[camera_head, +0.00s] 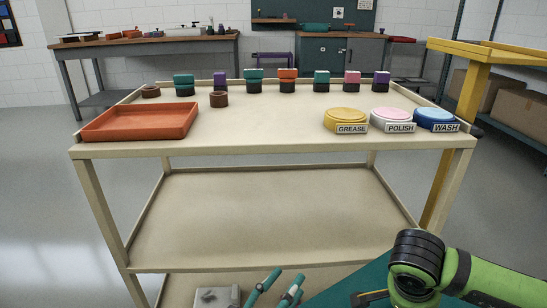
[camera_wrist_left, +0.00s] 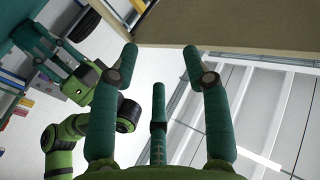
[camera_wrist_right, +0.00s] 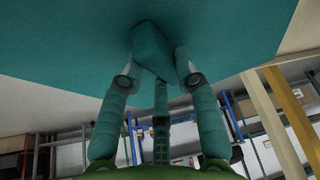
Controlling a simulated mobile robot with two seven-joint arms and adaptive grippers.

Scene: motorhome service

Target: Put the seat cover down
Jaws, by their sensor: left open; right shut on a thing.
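The seat cover is a flat teal sheet (camera_wrist_right: 80,45) that fills the top of the right wrist view. A raised teal fold or tab (camera_wrist_right: 152,42) of it sits between the fingertips of my right gripper (camera_wrist_right: 160,66), which is shut on it. In the head view part of the cover (camera_head: 345,287) shows at the lower right, beside my green right arm; its lower part is cut off. My left gripper (camera_head: 277,288) is open and empty in front of the cart, left of the cover. Its spread fingers also show in the left wrist view (camera_wrist_left: 160,58).
A cream cart (camera_head: 270,147) stands ahead, its middle shelf (camera_head: 270,215) bare. On its top are an orange tray (camera_head: 140,121), GREASE (camera_head: 346,120), POLISH (camera_head: 392,120) and WASH (camera_head: 437,119) tins, and several coloured blocks at the back. A yellow frame (camera_head: 470,90) stands right.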

